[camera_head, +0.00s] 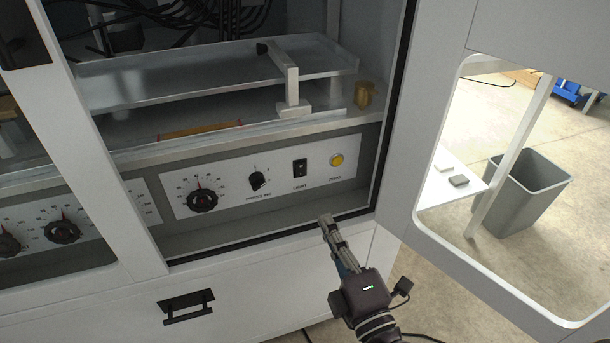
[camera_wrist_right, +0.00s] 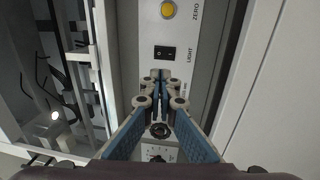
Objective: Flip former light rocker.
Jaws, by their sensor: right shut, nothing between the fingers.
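The light rocker (camera_head: 299,167) is a small black switch above the word LIGHT on the white control panel (camera_head: 225,183) inside the machine's open front. It also shows in the right wrist view (camera_wrist_right: 165,53), just beyond my fingertips. My right gripper (camera_head: 326,219) is shut and empty, below and slightly right of the rocker in the head view. In the right wrist view my closed fingertips (camera_wrist_right: 161,75) point toward the panel and appear apart from the rocker. They hide part of the panel. My left gripper is not in view.
A black selector knob (camera_head: 257,181) and a round dial (camera_head: 202,199) sit left of the rocker; a yellow button (camera_head: 337,160) sits right. The open door (camera_head: 432,130) stands at right. A grey bin (camera_head: 527,192) is on the floor beyond it.

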